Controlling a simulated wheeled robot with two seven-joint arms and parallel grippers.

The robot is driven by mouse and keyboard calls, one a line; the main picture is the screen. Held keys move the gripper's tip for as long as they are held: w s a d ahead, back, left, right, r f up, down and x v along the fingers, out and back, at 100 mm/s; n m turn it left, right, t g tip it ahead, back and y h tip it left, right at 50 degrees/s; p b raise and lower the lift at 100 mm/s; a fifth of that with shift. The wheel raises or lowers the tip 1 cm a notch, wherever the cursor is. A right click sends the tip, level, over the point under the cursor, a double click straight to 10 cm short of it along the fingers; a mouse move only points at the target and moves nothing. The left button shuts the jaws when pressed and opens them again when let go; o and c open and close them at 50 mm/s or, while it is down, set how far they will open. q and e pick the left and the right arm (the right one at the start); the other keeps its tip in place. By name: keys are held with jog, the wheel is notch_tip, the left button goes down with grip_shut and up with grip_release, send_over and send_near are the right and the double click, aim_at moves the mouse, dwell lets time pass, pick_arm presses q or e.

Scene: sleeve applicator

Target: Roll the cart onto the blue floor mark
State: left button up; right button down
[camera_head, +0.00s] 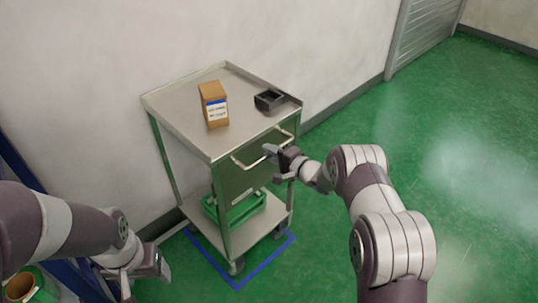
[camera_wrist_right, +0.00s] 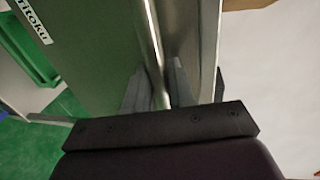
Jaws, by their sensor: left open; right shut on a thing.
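The grey metal cart (camera_head: 180,119) stands beside the wall in the head view. Its handle (camera_head: 247,164) is a bar along the near right side; it also shows in the right wrist view (camera_wrist_right: 150,38). My right gripper (camera_head: 273,153) is shut on the handle, with the bar between its fingers in the wrist view (camera_wrist_right: 157,82). The blue floor mark (camera_head: 262,266) is an outline around the cart's base. The visible casters (camera_head: 237,266) appear inside its near lines; its far side is hidden. My left gripper (camera_head: 146,278) is open and empty at the lower left, apart from the cart.
A cardboard box (camera_head: 213,105) and a small black tray (camera_head: 270,99) are on the cart's top. A green crate (camera_head: 238,207) is on its lower shelf. A blue frame (camera_head: 22,172) stands at the left edge. The green floor (camera_head: 470,150) to the right is clear.

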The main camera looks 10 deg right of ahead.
jog(key=shift+w+d+r, duration=0.1)
jog(key=shift+w+r, duration=0.05)
jog(key=c, duration=1.1)
grip_release()
jog(key=shift+w+d, duration=0.1)
jog(key=shift+s, duration=0.2)
jog(key=p+v, duration=0.2)
jog(key=v, duration=1)
jog(key=shift+d, duration=0.15)
jog(key=shift+s, duration=0.15)
